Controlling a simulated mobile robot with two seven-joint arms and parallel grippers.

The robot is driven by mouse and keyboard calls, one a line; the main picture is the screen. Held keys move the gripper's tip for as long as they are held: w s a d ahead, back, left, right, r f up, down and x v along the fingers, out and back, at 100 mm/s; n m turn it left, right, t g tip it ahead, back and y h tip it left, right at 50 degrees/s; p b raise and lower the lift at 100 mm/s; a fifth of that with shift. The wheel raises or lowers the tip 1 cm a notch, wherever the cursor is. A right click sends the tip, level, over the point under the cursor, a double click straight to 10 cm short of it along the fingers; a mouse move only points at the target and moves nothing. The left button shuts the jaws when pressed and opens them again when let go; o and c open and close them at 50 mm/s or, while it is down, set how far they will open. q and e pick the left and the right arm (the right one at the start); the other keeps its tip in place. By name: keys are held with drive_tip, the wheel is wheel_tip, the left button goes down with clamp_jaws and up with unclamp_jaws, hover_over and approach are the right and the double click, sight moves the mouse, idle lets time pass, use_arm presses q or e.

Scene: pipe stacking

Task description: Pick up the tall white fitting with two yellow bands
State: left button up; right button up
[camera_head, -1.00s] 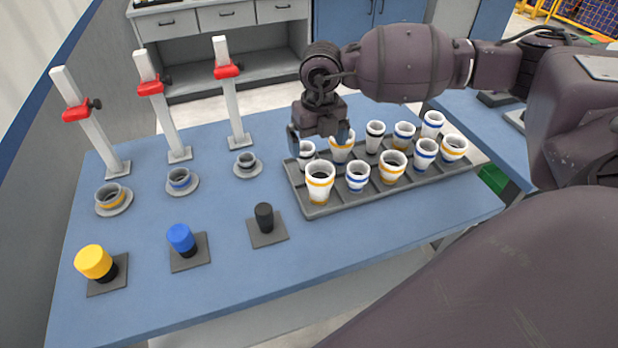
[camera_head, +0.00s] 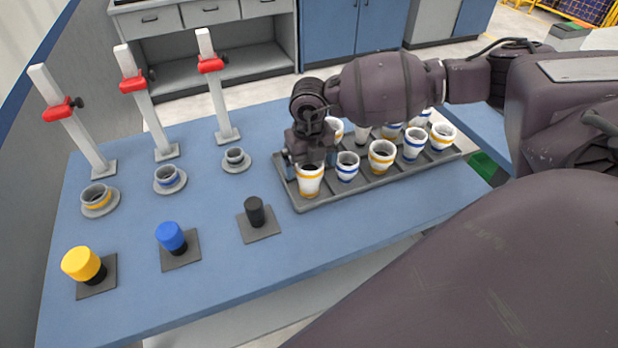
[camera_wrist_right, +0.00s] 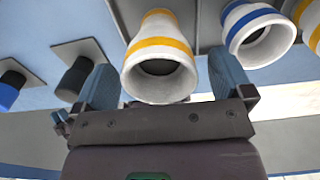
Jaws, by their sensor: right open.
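The tall white fitting with two yellow bands (camera_head: 310,181) stands upright at the front left corner of the grey tray (camera_head: 331,202). My right gripper (camera_head: 309,163) is directly above and around its top in the head view. In the right wrist view, the open fingers of the right gripper (camera_wrist_right: 164,88) stand on either side of the fitting (camera_wrist_right: 160,62), with gaps visible on both sides. Its rim faces the palm. My left gripper is out of view.
A white fitting with blue bands (camera_head: 347,167) stands close on the right, with several other fittings behind. Yellow (camera_head: 82,264), blue (camera_head: 171,237) and black (camera_head: 255,211) knobs stand on the blue table. Three posts with red clamps (camera_head: 210,65) stand at the back left.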

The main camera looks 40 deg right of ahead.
wheel_tip(320, 180, down, 2)
drive_tip(key=c, duration=1.1)
drive_tip(key=shift+o, duration=0.2)
drive_tip(key=shift+r, duration=0.15)
wheel_tip(320, 180, up, 20)
drive_tip(key=p, duration=0.1)
drive_tip(key=shift+p, duration=0.35)
